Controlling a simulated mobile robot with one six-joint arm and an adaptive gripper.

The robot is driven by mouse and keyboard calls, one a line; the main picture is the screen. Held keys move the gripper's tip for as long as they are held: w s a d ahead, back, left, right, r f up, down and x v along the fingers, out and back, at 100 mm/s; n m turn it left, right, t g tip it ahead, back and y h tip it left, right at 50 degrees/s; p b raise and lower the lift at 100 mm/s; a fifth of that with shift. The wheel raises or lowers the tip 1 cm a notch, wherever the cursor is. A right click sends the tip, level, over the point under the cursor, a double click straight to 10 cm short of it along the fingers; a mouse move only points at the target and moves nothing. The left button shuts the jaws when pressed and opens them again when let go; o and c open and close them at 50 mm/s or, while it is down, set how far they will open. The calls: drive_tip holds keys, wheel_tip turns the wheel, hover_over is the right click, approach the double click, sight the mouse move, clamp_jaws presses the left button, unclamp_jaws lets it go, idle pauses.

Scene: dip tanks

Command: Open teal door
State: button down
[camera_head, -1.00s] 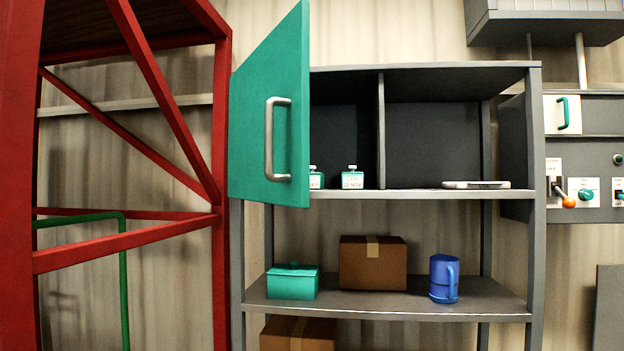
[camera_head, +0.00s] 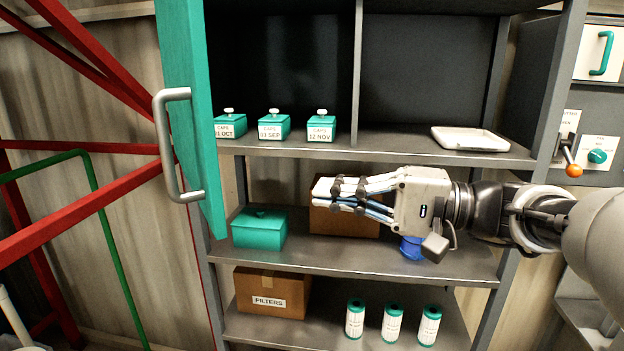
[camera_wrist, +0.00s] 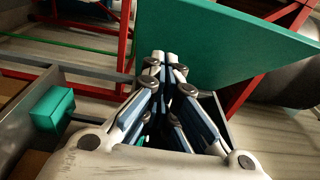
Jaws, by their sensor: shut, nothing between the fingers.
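The teal door (camera_head: 182,80) stands swung wide open at the left side of the shelf unit, seen nearly edge-on in the head view. Its metal handle (camera_head: 164,150) faces left, away from the compartment. My gripper (camera_head: 322,190) is shut and empty, to the right of the door and in front of the middle shelf, pointing left. In the wrist view the door (camera_wrist: 225,45) is a broad teal panel beyond my gripper's closed fingertips (camera_wrist: 166,56). I cannot tell there whether the fingertips touch it; in the head view they are apart.
The opened compartment holds teal caps boxes (camera_head: 274,125). A white tray (camera_head: 470,139) lies to their right. A teal box (camera_head: 259,229), a cardboard box (camera_head: 330,220) and a blue mug (camera_head: 411,247) stand on the middle shelf. A red frame (camera_head: 85,212) is on the left.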

drive_tip(key=a+p, duration=0.2)
drive_tip(key=a, duration=1)
drive_tip(key=shift+s+a, duration=0.25)
drive_tip(key=shift+a, duration=0.05)
drive_tip(key=shift+f, duration=0.1)
drive_tip(key=shift+s, duration=0.1)
